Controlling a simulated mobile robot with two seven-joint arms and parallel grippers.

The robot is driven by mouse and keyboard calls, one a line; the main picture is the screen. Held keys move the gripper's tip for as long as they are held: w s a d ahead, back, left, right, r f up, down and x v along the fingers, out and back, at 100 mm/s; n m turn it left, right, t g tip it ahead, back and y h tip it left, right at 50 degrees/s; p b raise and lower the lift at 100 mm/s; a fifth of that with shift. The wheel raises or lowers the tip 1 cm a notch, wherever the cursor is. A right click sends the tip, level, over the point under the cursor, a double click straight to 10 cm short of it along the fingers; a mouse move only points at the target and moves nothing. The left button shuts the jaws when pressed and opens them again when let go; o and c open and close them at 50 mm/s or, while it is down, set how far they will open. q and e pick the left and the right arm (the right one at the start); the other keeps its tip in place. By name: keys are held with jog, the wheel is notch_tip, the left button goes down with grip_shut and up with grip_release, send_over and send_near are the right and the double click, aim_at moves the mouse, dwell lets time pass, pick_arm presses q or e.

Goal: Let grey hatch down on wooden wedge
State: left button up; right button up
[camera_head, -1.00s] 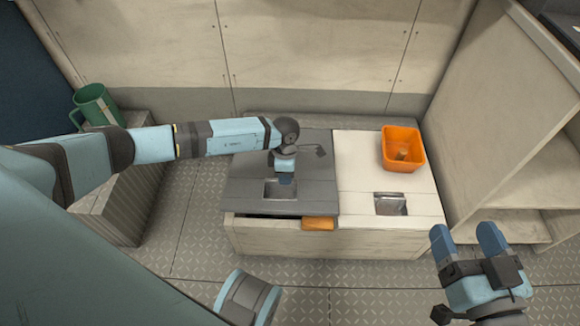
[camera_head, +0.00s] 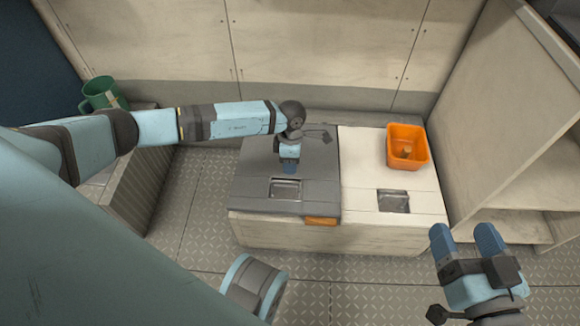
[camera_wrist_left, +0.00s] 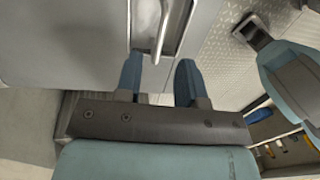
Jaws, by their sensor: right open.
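The grey hatch (camera_head: 250,172) lies nearly flat over the left half of the pale locker, with a recessed metal handle (camera_head: 285,187) near its front. The orange-brown wooden wedge (camera_head: 320,221) shows at the hatch's front edge, toward its right corner; its rear part is hidden under the hatch. My left gripper (camera_head: 289,168) points down just behind the handle. In the left wrist view its fingers (camera_wrist_left: 159,82) are apart, with the handle bar (camera_wrist_left: 168,30) between and beyond the tips, no contact visible. My right gripper (camera_head: 464,234) is open and empty, right of the locker.
A pale second hatch (camera_head: 360,166) with its own recessed handle (camera_head: 393,201) is on the right. An orange bin (camera_head: 407,148) with a small item inside stands on it. Shelving flanks the right; the floor in front is clear.

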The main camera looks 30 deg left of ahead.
pick_arm(q)
notch_tip(320, 180, up, 10)
jog(key=w+p, duration=0.1)
jog(key=p, duration=0.2)
jog(key=shift+w+a+r, duration=0.15)
jog(key=shift+w+a, duration=0.25)
jog(key=shift+a, duration=0.05)
pick_arm(e)
jog(key=r, duration=0.1)
jog(key=r+m+t, duration=0.1)
jog(key=r, duration=0.1)
jog(key=shift+s+r, duration=0.25)
jog(key=shift+s, duration=0.1)
